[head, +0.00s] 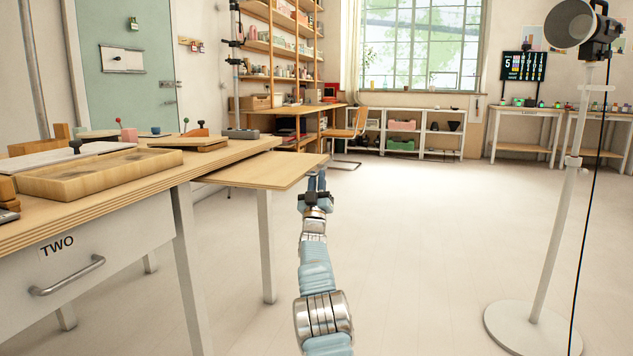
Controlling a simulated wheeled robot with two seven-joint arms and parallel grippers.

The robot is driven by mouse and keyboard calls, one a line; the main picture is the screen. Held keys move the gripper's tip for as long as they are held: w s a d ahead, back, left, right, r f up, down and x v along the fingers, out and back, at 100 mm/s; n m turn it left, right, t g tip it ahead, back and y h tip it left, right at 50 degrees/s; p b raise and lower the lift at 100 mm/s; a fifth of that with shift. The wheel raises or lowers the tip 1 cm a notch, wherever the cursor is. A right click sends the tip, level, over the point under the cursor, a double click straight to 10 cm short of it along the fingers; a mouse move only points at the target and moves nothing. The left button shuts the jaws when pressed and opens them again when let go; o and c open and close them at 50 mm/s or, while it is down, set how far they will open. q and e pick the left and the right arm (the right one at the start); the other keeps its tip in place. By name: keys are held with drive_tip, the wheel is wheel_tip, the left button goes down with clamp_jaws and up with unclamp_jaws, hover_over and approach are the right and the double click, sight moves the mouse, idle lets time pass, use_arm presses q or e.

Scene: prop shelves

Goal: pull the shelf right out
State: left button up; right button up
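The shelf (262,171) is a flat wooden board that sticks out from the right end of the workbench (150,199), just below its top. My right arm reaches up from the bottom middle of the head view. My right gripper (317,178) is at the shelf's right front corner, seen from behind. Its fingers point away from me and overlap or adjoin the board's edge in the picture. I cannot tell whether they touch or grip it. My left gripper is not in view.
A drawer marked TWO (85,250) is shut under the workbench. A wooden tray (98,177) and loose blocks lie on top. A lamp stand (558,215) with a round base stands at the right. The floor (430,240) between is clear. A chair (345,130) stands farther back.

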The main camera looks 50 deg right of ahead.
idle(0.3)
drive_tip(key=b+v, duration=0.2)
drive_tip(key=v, duration=1.2)
drive_tip(key=shift+r, duration=0.1)
